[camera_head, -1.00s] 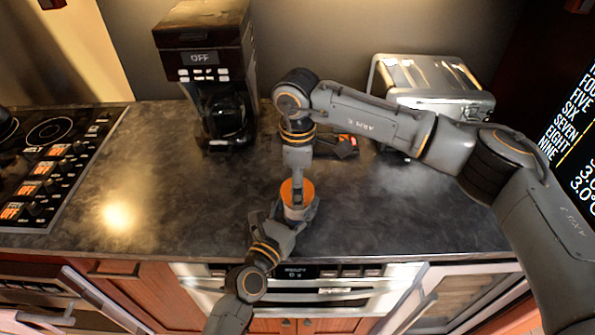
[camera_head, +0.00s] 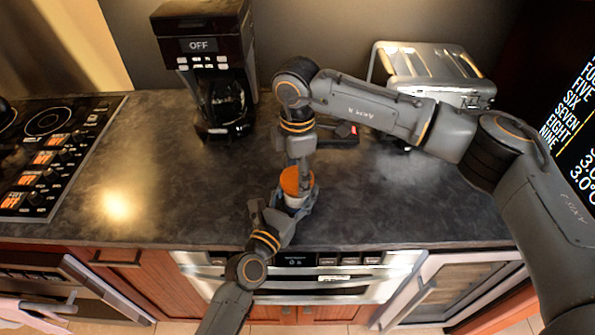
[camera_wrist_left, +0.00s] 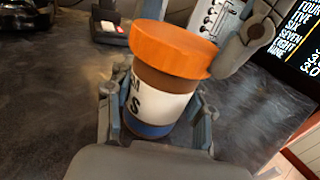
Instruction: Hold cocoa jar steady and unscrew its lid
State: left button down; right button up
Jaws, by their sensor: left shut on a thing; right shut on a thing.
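The cocoa jar (camera_wrist_left: 157,100) stands upright near the counter's front edge. It has a brown body, a white label and a blue base; it also shows in the head view (camera_head: 294,201). Its orange lid (camera_wrist_left: 172,48) sits on top and also shows in the head view (camera_head: 290,181). My left gripper (camera_wrist_left: 158,122) is shut around the jar's body from the front. My right gripper (camera_head: 303,176) reaches down from above and is shut on the lid.
A coffee maker (camera_head: 205,60) stands at the back left and a metal toaster (camera_head: 430,62) at the back right. A small dark item with a red part (camera_head: 345,133) lies behind the right gripper. A stovetop (camera_head: 60,150) is at left. The counter (camera_head: 160,180) left of the jar is clear.

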jog(key=n, duration=0.6)
jog(key=shift+n, duration=0.4)
jog(key=n, duration=1.2)
jog(key=shift+n, duration=0.3)
jog(key=n, duration=1.2)
jog(key=shift+n, duration=0.3)
jog(key=n, duration=1.2)
jog(key=shift+n, duration=0.4)
jog(key=n, duration=0.5)
jog(key=shift+n, duration=0.3)
